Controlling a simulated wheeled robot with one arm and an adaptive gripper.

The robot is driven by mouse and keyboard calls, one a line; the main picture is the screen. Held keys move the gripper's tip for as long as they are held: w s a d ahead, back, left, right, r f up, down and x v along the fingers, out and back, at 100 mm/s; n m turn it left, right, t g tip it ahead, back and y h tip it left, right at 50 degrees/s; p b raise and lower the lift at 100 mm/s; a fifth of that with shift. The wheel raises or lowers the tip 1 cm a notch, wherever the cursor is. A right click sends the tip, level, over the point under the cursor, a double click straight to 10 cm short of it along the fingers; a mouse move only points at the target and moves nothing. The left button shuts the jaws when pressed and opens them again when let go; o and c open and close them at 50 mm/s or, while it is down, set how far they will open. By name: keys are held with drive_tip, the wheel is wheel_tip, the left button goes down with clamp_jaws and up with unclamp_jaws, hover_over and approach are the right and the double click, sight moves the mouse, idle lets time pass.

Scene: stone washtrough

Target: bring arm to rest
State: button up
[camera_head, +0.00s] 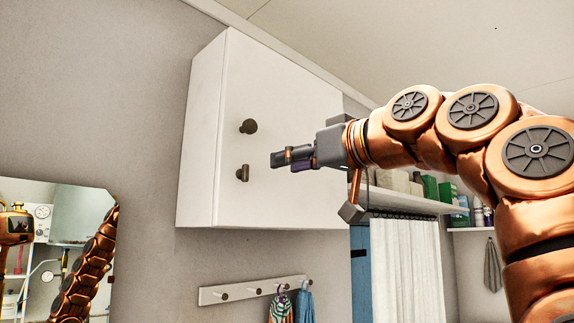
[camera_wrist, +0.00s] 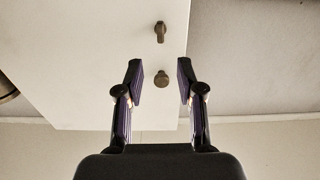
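My arm (camera_head: 470,120) reaches in from the right of the head view, raised and stretched to the left. My gripper (camera_head: 283,158) is in front of the white wall cabinet (camera_head: 285,110), to the right of its dark round knob (camera_head: 248,126) and its turn latch (camera_head: 243,173). In the wrist view the two fingers of my gripper (camera_wrist: 159,70) stand apart with nothing between them. The round knob (camera_wrist: 161,77) and the latch (camera_wrist: 160,32) show beyond the fingers, apart from them. The cabinet looks shut.
A hook rail (camera_head: 255,290) with cloths hangs below the cabinet. A mirror (camera_head: 55,250) is at the lower left. A shelf (camera_head: 400,200) with boxes and a white curtain (camera_head: 405,270) are behind my arm. The wall left of the cabinet is bare.

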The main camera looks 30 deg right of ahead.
drive_tip(key=w+a+f+g+y, duration=0.1)
drive_tip(key=w+a+f+g, duration=0.25)
drive_tip(key=f, duration=0.25)
drive_tip(key=w+a+f+g+y, duration=0.1)
drive_tip(key=w+a+f+g, duration=0.2)
drive_tip(key=w+a+f, duration=0.3)
drive_tip(key=s+a+f+m+g+h, duration=0.1)
drive_tip(key=s+a+f+g, duration=0.15)
drive_tip(key=f, duration=0.75)
drive_tip(key=s+a+f+g, duration=0.1)
drive_tip(key=a+f+g, duration=0.15)
drive_tip(key=f, duration=0.75)
drive_tip(key=s+a+f+g+h, duration=0.1)
drive_tip(key=s+f, duration=0.2)
drive_tip(key=f, duration=0.3)
drive_tip(key=s+f+g+h, duration=0.1)
drive_tip(key=s+f+g, duration=0.1)
drive_tip(key=s+f, duration=0.35)
drive_tip(key=s+a+f+g, duration=0.1)
drive_tip(key=f, duration=0.7)
drive_tip(key=s+d+f+g+h, duration=0.1)
drive_tip(key=s+d+f+g, duration=0.1)
drive_tip(key=s+f, duration=0.5)
drive_tip(key=s+d+f+m+g+h, duration=0.1)
drive_tip(key=s+d+f+g, duration=0.1)
drive_tip(key=s+f, duration=0.6)
drive_tip(key=shift+s+f, duration=0.25)
drive_tip(key=shift+s, duration=0.75)
